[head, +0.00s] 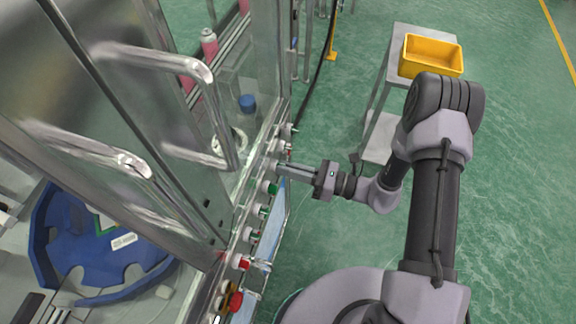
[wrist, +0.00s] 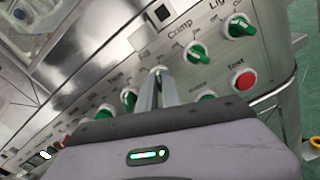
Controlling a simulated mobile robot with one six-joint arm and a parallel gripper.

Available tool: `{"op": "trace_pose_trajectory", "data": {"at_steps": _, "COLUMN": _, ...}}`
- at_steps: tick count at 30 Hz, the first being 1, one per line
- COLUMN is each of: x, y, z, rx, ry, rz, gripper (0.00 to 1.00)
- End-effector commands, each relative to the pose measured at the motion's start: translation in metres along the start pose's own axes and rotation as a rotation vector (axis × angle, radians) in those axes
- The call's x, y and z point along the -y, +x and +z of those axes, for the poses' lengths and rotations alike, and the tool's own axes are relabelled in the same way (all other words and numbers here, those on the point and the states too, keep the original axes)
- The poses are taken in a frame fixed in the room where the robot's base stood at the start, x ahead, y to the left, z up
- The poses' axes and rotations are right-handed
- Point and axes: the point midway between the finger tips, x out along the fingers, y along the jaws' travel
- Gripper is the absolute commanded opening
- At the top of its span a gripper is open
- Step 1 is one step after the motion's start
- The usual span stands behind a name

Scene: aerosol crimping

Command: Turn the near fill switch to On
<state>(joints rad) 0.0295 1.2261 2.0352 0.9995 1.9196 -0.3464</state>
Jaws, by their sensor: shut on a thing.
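My gripper (head: 280,169) reaches in from the right to the machine's control panel (wrist: 85,85). Its fingers also show in the wrist view (wrist: 158,84), close together with their tips at the panel. They are shut on a switch knob, mostly hidden behind the tips; only a pale rim shows. I cannot read its label or setting. A green switch (wrist: 129,98) sits just left of the fingers in the wrist view. Green switches by Crimp (wrist: 195,54) and Light (wrist: 238,26) are to the right. I cannot tell which label says fill.
A red Test button (wrist: 243,79) is right of the fingers. Door handles (head: 205,72) stick out above the panel. A side table (head: 400,42) with a yellow bin (head: 432,57) stands behind my arm. Green floor is open at the right.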

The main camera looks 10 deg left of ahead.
Motion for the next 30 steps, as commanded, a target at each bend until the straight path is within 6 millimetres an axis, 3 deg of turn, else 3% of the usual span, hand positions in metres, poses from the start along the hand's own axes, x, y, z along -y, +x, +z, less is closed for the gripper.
{"op": "trace_pose_trajectory", "data": {"at_steps": 10, "x": -0.0003, "y": -0.0001, "z": -0.0009, "rx": -0.002, "ry": 0.124, "rz": 0.001, "gripper": 0.0}}
{"op": "trace_pose_trajectory", "data": {"at_steps": 26, "x": -0.0003, "y": -0.0001, "z": -0.0014, "rx": -0.002, "ry": 0.148, "rz": 0.001, "gripper": 0.0}}
{"op": "trace_pose_trajectory", "data": {"at_steps": 27, "x": -0.0003, "y": -0.0001, "z": -0.0014, "rx": -0.002, "ry": 0.148, "rz": 0.001, "gripper": 0.12}}
{"op": "trace_pose_trajectory", "data": {"at_steps": 30, "x": -0.0002, "y": -0.0001, "z": -0.0012, "rx": -0.002, "ry": 0.147, "rz": 0.001, "gripper": 0.3}}
